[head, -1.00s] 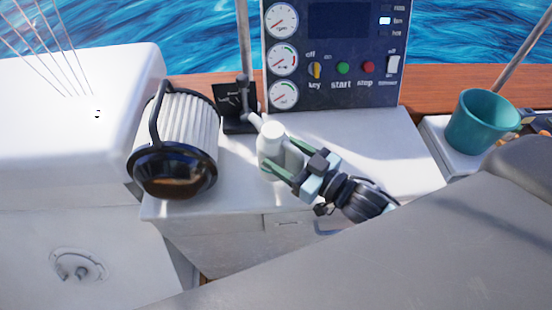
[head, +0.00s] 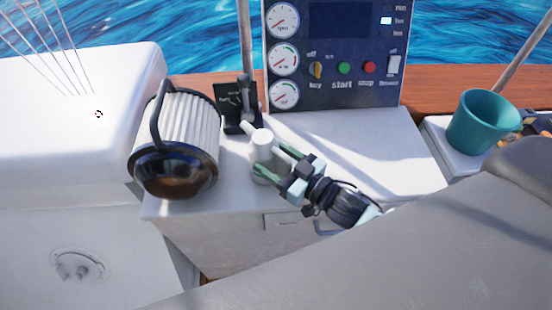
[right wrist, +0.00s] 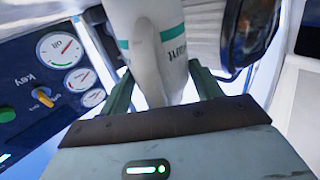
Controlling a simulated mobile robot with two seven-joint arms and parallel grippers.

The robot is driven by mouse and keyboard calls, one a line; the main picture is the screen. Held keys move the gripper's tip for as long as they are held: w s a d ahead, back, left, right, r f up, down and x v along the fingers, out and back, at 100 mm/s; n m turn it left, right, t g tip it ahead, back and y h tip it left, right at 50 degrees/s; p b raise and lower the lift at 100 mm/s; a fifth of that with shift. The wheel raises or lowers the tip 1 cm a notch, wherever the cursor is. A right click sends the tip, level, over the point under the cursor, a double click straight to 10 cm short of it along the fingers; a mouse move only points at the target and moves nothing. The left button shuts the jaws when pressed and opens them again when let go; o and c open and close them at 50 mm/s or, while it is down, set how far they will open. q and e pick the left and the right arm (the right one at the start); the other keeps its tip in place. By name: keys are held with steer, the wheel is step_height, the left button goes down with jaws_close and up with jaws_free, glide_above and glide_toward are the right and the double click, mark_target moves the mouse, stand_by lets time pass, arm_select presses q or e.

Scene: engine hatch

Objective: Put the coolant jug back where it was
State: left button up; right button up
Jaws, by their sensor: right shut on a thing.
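The white coolant jug (head: 262,150) is at the left front part of the white counter (head: 350,150), right of the lantern-like ribbed drum. My right gripper (head: 272,165) is shut on it from the right. In the right wrist view the jug (right wrist: 150,45) stands between the two green fingers (right wrist: 160,92), with green bands and partly legible lettering. Its base is hidden behind the gripper there, so I cannot tell whether it touches the counter. My left gripper is not in view.
The ribbed drum with black handle (head: 185,130) stands close left of the jug. A black throttle lever (head: 243,105) is just behind it. The gauge panel (head: 335,50) rises at the back. A teal bucket (head: 480,122) stands at right. The counter's right part is clear.

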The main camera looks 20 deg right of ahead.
steer(key=o, duration=1.4)
steer(key=shift+f, duration=0.1)
steer(key=shift+s+d, duration=0.1)
steer(key=shift+s, duration=0.05)
steer(key=b+v, duration=0.1)
steer(key=v, duration=1)
steer(key=shift+s+d, duration=0.15)
steer(key=shift+s, duration=0.15)
